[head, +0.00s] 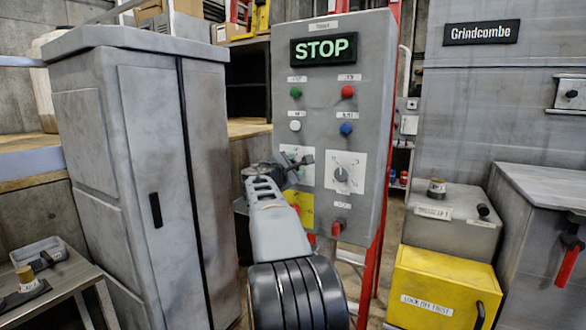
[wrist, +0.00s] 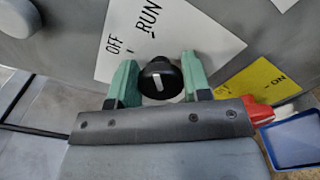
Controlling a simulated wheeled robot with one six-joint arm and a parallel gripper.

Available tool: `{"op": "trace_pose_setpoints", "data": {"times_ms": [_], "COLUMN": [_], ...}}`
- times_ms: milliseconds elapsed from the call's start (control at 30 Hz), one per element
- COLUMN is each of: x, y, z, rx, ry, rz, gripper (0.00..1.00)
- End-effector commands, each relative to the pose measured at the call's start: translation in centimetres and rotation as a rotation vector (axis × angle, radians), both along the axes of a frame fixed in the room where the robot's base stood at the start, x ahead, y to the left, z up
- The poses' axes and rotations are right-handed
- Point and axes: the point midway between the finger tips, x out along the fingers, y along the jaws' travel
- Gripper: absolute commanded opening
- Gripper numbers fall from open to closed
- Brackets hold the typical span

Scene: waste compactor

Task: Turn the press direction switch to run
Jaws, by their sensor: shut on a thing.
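The press direction switch is a black knob (wrist: 160,79) on a white plate (wrist: 200,35) marked OFF and RUN, seen in the wrist view. A white line on the knob stands nearly upright in that view; I cannot tell for sure which label it points to. The green fingertips of my gripper (wrist: 160,84) are on either side of the knob and shut on it. In the head view my gripper (head: 297,164) is at the lower left white plate (head: 304,180) of the grey control panel (head: 322,112), and hides the knob.
The panel's display (head: 323,49) reads STOP. Below it are green, red, white and blue buttons. A second dial (head: 341,175) is to the right of my gripper, with a red-handled switch (head: 338,229) below. A tall grey cabinet (head: 150,190) stands left of my arm.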

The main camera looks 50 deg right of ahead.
Motion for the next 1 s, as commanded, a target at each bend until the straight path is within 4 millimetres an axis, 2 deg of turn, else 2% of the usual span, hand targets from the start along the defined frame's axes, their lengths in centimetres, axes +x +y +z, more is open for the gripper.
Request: {"op": "trace_pose_setpoints", "data": {"times_ms": [67, 100, 300, 567, 667, 767, 1000], "x": [0.0, 0.0, 0.0, 0.0, -0.1, -0.4, -1.6], "y": [0.0, 0.0, 0.0, 0.1, 0.8, 2.1, 7.0], "z": [0.0, 0.0, 0.0, 0.0, -0.1, -0.1, -0.1], "rx": [0.001, 0.001, 0.000, -0.001, 0.000, -0.001, -0.002], "ry": [-0.002, -0.002, 0.000, 0.000, 0.000, -0.001, -0.001], "rz": [-0.001, -0.001, 0.000, 0.001, 0.003, 0.003, 0.005], "gripper": [0.21, 0.48, 0.67, 0.69, 0.69, 0.69, 0.69]}}
